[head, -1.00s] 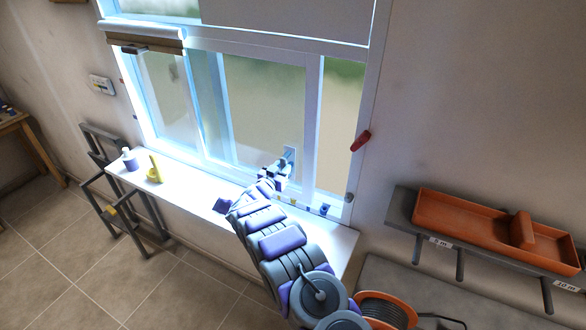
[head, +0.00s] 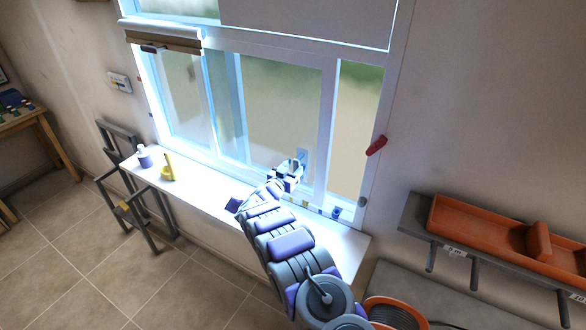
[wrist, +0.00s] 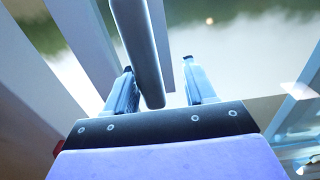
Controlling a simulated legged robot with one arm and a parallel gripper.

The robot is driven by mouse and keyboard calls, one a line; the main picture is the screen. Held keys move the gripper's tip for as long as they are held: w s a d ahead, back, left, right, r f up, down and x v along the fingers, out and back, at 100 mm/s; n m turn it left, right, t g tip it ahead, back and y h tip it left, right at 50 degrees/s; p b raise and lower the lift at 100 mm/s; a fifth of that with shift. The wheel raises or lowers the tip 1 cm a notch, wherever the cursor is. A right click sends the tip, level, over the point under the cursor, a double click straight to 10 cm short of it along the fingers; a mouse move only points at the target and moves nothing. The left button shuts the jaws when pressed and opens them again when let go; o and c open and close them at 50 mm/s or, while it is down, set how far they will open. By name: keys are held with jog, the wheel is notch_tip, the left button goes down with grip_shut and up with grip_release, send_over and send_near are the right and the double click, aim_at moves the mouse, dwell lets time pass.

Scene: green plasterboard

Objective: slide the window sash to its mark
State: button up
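The window sash (head: 329,125) is a pale-framed pane in the window above the white sill. Its upright grey handle bar (wrist: 140,45) shows in the wrist view. My gripper (head: 290,170) is at the sash's lower part, by the handle plate (head: 303,157). In the wrist view my gripper (wrist: 158,68) has its two fingers apart, with the bar between them. The bar is close to the left finger, and a clear gap shows on the right. Small coloured marks (head: 307,204) line the lower window frame; which one is the sash's mark I cannot tell.
A yellow object (head: 168,168) and a white-topped bottle (head: 144,156) stand on the sill (head: 200,190), left of my arm. A red handle (head: 376,146) is on the right window frame. An orange tray (head: 480,222) sits on a shelf at right. A rolled blind (head: 165,40) hangs upper left.

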jog(key=shift+d, duration=0.5)
jog(key=b+v, duration=0.1)
jog(key=v, duration=1.6)
jog(key=shift+a+b, duration=0.35)
jog(key=shift+b, duration=0.05)
jog(key=shift+s+f, duration=0.15)
